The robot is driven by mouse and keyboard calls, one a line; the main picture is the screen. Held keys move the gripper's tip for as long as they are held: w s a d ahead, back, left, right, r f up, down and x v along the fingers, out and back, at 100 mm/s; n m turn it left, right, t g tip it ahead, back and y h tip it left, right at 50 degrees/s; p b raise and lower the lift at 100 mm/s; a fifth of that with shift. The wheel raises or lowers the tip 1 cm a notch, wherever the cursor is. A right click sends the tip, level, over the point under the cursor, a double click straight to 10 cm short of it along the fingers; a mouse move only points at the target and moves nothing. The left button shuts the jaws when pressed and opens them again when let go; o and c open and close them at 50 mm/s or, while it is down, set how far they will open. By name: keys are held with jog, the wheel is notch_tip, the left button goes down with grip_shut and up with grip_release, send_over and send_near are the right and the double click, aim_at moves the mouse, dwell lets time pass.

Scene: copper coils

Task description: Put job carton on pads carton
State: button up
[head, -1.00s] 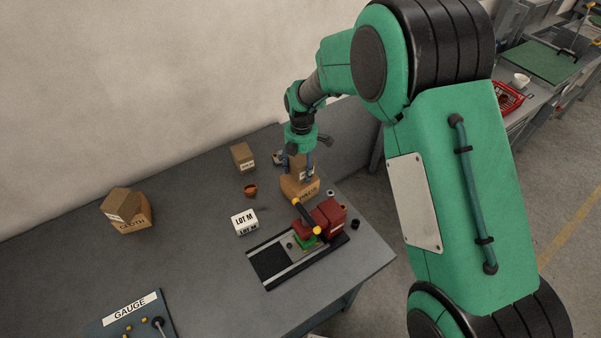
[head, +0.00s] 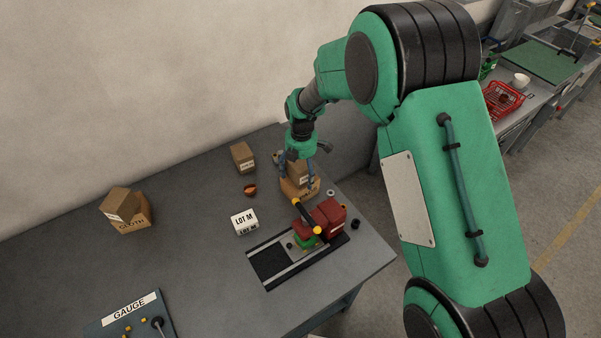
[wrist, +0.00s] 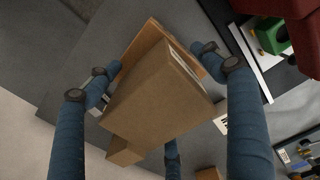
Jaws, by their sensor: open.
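The pads carton (head: 289,188) is the lower brown box near the back right of the table, its label partly covered. A smaller carton, apparently the job carton (head: 299,173), sits on top of it; its label is not readable. In the wrist view this upper carton (wrist: 158,98) fills the middle, with the lower carton (wrist: 146,43) showing beyond its edges and turned at a different angle. My gripper (head: 298,176) is open, with its blue fingers apart on either side of the upper carton. Gaps show beside it in the wrist view.
A red and green fixture with a yellow-tipped handle (head: 307,216) stands close in front. A white LOT M box (head: 244,222), an orange cup (head: 250,190) and another carton (head: 242,157) lie to the left. A stacked carton pair including the cloth carton (head: 132,224) is farther left.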

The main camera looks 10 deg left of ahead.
notch_tip(320, 180, up, 12)
jog(key=shift+r+p, duration=0.15)
jog(key=shift+p, duration=0.55)
dwell(0.7)
jog(key=shift+d, duration=0.1)
